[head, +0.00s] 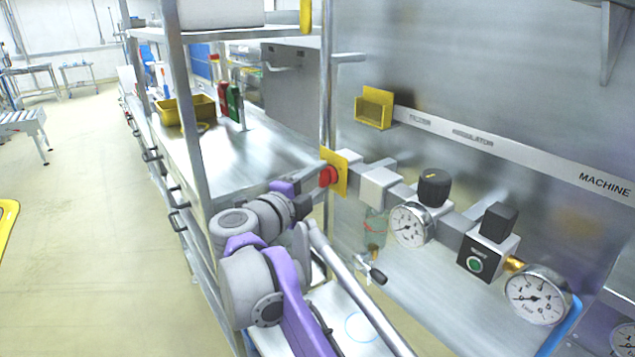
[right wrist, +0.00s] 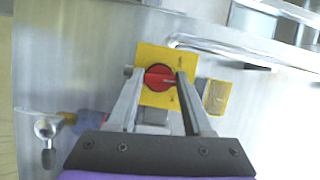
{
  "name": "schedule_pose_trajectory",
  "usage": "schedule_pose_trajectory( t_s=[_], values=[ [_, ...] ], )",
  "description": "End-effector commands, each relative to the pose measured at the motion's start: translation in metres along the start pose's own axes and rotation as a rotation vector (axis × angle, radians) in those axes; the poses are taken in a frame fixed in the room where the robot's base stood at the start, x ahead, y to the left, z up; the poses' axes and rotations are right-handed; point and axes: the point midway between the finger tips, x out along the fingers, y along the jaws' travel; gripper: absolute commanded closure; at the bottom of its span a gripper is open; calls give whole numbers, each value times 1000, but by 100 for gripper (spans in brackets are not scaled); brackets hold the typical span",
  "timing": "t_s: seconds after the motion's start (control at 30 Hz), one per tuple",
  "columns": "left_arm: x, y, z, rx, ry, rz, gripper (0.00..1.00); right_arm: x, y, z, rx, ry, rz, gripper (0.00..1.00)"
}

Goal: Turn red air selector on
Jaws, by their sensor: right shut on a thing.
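The red air selector (head: 328,176) is a round red knob on a yellow square plate (head: 341,165), at the left end of the air unit. In the right wrist view the red knob (right wrist: 158,77) shows a pale line across it, lying roughly sideways on the yellow plate (right wrist: 153,53). My right gripper (head: 318,186) reaches the knob from the left. Its two fingers (right wrist: 157,80) stand on either side of the knob and are shut on it. Fingertip contact is partly hidden in the head view. My left gripper is not in view.
To the right of the selector are a black regulator knob (head: 433,187), a pressure gauge (head: 409,225), a black box with a green button (head: 475,265) and a second gauge (head: 537,295). A metal post (head: 328,90) stands close behind. A steel bench (head: 250,150) lies left.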

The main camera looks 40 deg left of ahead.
Motion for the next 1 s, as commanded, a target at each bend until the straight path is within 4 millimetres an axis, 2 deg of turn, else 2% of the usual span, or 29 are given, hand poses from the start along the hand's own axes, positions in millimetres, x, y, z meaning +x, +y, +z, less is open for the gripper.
schedule_pose_trajectory(
  t_s=[0.6,1.0],
  values=[
    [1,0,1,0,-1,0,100,1,3,1,532,2,-222,100],
    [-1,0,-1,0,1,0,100,1,4,1,768,2,-318,100]
  ],
)
